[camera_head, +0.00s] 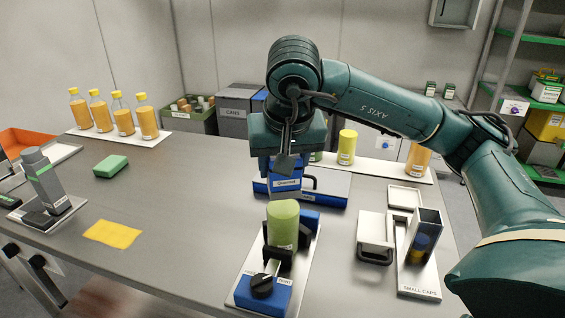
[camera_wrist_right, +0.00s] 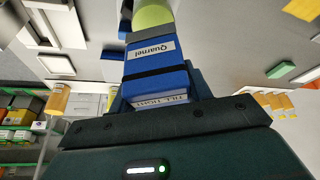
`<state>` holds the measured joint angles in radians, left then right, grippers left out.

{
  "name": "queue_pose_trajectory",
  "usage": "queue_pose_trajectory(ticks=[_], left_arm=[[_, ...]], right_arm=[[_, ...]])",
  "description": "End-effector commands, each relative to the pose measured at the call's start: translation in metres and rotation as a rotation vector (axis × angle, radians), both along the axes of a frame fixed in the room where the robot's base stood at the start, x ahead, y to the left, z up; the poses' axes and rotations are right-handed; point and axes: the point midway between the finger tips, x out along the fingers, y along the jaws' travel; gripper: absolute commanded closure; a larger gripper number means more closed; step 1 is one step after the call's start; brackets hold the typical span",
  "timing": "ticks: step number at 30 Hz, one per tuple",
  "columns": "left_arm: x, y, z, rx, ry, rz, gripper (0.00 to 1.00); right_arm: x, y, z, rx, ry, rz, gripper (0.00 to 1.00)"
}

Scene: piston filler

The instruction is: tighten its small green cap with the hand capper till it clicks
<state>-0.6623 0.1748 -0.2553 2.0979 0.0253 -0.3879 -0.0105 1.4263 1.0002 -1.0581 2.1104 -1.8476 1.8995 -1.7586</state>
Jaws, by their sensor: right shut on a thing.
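My right gripper (camera_head: 287,160) points down and is shut on the blue hand capper (camera_head: 287,184). The capper is labelled "Quarnel" and also fills the middle of the right wrist view (camera_wrist_right: 152,72). Just below it in the head view stands a green rounded bottle (camera_head: 283,222), upright between the black jaws of a blue holder (camera_head: 262,294). In the right wrist view, green (camera_wrist_right: 152,14) shows past the capper's grey end. I cannot tell whether the capper touches the bottle top, and no separate small green cap can be made out. My left gripper is not in view.
A small-caps tray (camera_head: 418,291) with an upright dark tube and a white block (camera_head: 375,235) stand right of the holder. A blue-edged box (camera_head: 325,190) lies behind. Left are a grey device (camera_head: 45,180), a yellow cloth (camera_head: 112,234), a green sponge (camera_head: 111,166) and several orange bottles (camera_head: 122,116).

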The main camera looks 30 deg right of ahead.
Motion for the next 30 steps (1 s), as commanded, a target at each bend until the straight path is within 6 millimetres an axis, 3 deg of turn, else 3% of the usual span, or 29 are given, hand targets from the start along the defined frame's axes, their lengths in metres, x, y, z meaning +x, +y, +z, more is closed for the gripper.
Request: queue_pose_trajectory(ticks=[1, 7, 14, 30], left_arm=[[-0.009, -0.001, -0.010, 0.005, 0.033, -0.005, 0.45], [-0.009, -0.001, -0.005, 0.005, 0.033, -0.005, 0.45], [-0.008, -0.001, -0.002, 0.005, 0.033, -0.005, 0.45], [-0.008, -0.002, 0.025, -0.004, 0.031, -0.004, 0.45]], right_arm=[[0.000, 0.000, 0.001, 0.001, -0.002, -0.022, 0.83], [-0.001, -0.001, 0.002, 0.000, -0.001, -0.236, 0.83], [-0.001, -0.001, 0.007, 0.001, -0.002, -0.230, 0.83], [-0.001, -0.001, 0.041, 0.001, -0.002, -0.227, 0.83]])
